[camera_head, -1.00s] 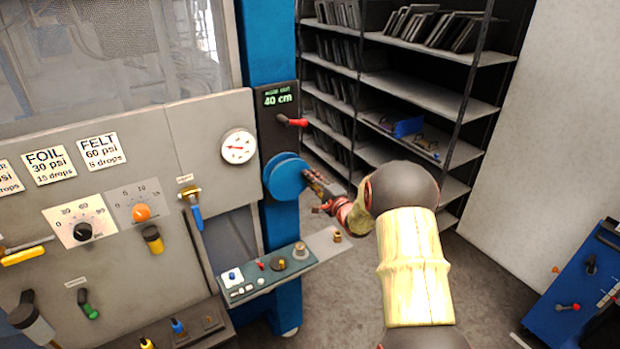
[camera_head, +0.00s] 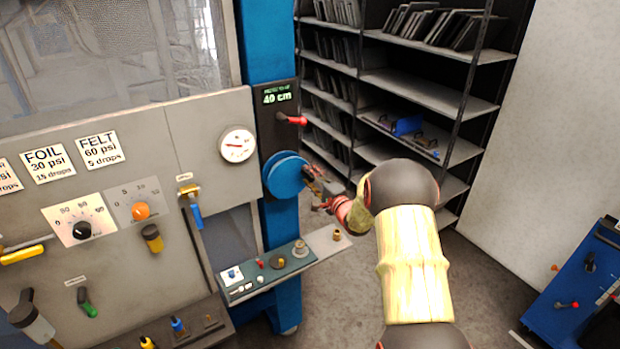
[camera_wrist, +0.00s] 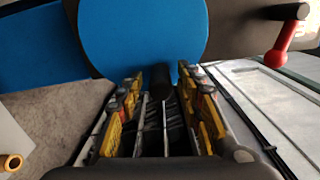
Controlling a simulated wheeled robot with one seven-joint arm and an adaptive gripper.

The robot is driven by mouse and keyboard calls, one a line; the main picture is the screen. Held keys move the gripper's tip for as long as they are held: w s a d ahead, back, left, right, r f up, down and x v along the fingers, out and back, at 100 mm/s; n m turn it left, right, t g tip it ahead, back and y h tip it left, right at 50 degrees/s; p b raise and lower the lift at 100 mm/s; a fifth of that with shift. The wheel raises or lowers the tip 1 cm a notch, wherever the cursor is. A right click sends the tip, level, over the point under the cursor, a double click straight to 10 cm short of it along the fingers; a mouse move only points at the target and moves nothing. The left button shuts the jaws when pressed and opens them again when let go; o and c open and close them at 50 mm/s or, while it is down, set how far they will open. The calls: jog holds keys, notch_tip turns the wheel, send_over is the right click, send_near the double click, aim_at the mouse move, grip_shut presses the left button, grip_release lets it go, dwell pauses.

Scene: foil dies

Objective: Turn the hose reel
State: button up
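The hose reel (camera_head: 287,176) is a blue disc on the dark panel of the blue column in the head view. It also fills the top middle of the wrist view (camera_wrist: 150,30). A short black handle (camera_wrist: 160,78) sticks out from its face. My gripper (camera_head: 314,182) is at the right side of the reel. In the wrist view its two yellow-and-black fingers (camera_wrist: 163,105) are apart, with the handle between them near the tips and gaps on both sides. The display (camera_head: 277,95) above the reel reads 40 cm; its small top line is hard to read.
A red-handled lever (camera_head: 292,120) sits just above the reel and also shows in the wrist view (camera_wrist: 290,35). A small shelf with knobs (camera_head: 268,275) juts out below. A pressure gauge (camera_head: 238,146) is on the left. Storage racks (camera_head: 430,95) stand behind.

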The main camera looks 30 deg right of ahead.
jog(key=shift+s, duration=0.1)
jog(key=s, duration=1.1)
jog(key=shift+s+d, duration=0.2)
jog(key=shift+s, duration=0.2)
